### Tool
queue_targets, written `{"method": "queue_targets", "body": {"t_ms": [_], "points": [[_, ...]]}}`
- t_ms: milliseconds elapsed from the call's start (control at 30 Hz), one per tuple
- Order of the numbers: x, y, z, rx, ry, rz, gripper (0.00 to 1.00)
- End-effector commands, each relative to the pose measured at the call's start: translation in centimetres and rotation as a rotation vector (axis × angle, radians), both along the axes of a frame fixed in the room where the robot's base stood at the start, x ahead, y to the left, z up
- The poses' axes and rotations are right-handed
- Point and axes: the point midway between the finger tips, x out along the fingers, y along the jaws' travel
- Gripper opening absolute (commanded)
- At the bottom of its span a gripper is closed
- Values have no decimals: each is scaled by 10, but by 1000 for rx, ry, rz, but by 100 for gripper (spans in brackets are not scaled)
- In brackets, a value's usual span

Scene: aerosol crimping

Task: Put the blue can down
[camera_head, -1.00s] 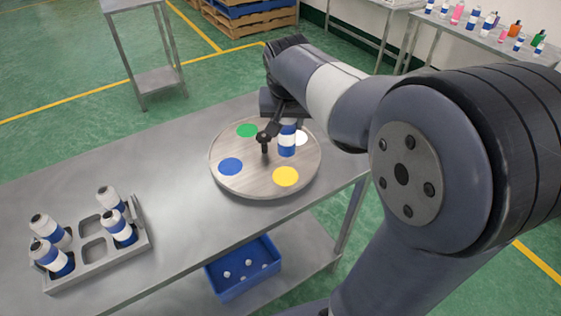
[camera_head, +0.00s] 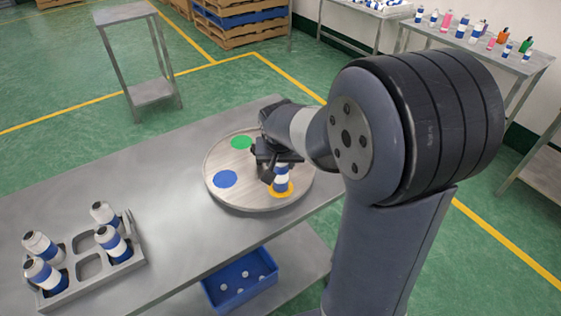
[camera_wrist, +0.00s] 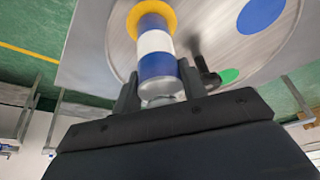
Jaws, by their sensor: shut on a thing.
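The blue can (camera_head: 282,181), blue with a white band, is upright over the yellow spot (camera_head: 291,192) of the round wooden turntable (camera_head: 240,202). My gripper (camera_head: 277,160) is shut on the can's upper part. In the wrist view, the can (camera_wrist: 156,42) sits between both fingers of my gripper (camera_wrist: 158,88), with the yellow spot (camera_wrist: 170,13) showing around its far end. Whether its base touches the spot I cannot tell. The turntable also has a blue spot (camera_head: 224,179) and a green spot (camera_head: 241,142), both bare. The white spot is hidden behind my arm.
A dark post (camera_wrist: 205,72) stands on the turntable close beside the can. A grey tray (camera_head: 95,281) with several blue-and-white cans is at the left on the steel table (camera_head: 160,200). A blue bin (camera_head: 240,281) is on the lower shelf. The table between tray and turntable is clear.

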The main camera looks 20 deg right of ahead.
Motion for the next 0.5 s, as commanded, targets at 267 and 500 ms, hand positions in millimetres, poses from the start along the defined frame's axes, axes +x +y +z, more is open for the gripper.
{"method": "queue_targets", "body": {"t_ms": [267, 500], "points": [[0, 0, -2, 0, 0, 0, 47], [0, 0, -2, 0, 0, 0, 62]]}}
